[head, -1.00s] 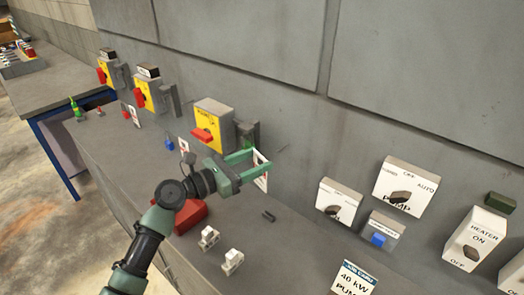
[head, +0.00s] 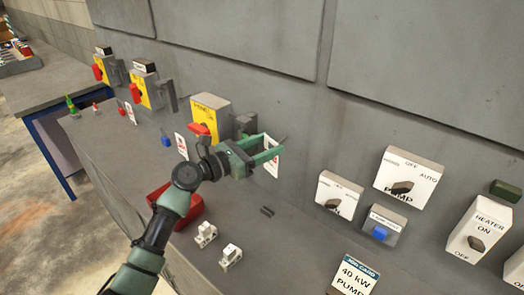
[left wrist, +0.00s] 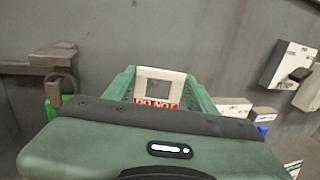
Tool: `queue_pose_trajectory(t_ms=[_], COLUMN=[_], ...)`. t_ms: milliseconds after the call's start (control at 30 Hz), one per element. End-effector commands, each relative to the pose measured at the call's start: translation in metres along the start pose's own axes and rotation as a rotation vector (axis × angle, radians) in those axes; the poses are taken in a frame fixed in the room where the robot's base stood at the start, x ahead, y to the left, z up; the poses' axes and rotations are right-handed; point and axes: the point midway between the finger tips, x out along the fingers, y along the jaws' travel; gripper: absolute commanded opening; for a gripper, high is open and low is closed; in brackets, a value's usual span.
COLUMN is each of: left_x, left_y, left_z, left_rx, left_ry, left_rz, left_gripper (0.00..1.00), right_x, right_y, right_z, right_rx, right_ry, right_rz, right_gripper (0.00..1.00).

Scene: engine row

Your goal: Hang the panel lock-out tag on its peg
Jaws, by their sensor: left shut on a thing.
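My left gripper (head: 274,150) is shut on a white lock-out tag (head: 271,165), held upright close to the grey wall, right of the yellow switch box with the red handle (head: 210,116). In the left wrist view the tag (left wrist: 160,88) sits between the green fingers, with a window-like opening at its top and a red "DO NOT" band. Its lower part is hidden by my gripper body. A thin dark bit on the wall (head: 284,138) shows just above the tag; I cannot tell whether it is the peg. The tag looks apart from it. My right gripper is not in view.
A grey bracket (left wrist: 52,68) with a green object below is left of my gripper. Pump switch boxes (head: 408,180) are on the wall at right. A red box (head: 180,207), white blocks (head: 230,256) and a "40 kW" card (head: 353,275) are on the ledge.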

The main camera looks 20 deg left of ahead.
Motion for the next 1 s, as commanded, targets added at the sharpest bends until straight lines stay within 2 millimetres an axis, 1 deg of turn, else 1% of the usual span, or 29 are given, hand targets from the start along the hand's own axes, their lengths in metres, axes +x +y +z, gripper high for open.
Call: queue_pose_trajectory(t_ms=[33, 500, 733, 1000], left_x=[0.004, 0.031, 0.039, 0.042], left_y=[0.001, 0.008, 0.010, 0.011], left_z=[-0.001, -0.004, -0.010, -0.014], left_rx=[0.001, 0.000, 0.000, 0.000], left_ry=[-0.002, -0.001, -0.001, 0.000], left_rz=[0.000, 0.000, 0.000, 0.000], left_gripper=[0.00, 0.00, 0.00, 0.00], right_x=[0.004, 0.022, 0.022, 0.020], right_y=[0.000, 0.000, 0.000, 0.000], right_z=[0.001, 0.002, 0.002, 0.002], right_rx=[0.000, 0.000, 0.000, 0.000], right_ry=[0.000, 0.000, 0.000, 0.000], right_rz=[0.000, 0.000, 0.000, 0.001], right_gripper=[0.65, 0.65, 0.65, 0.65])
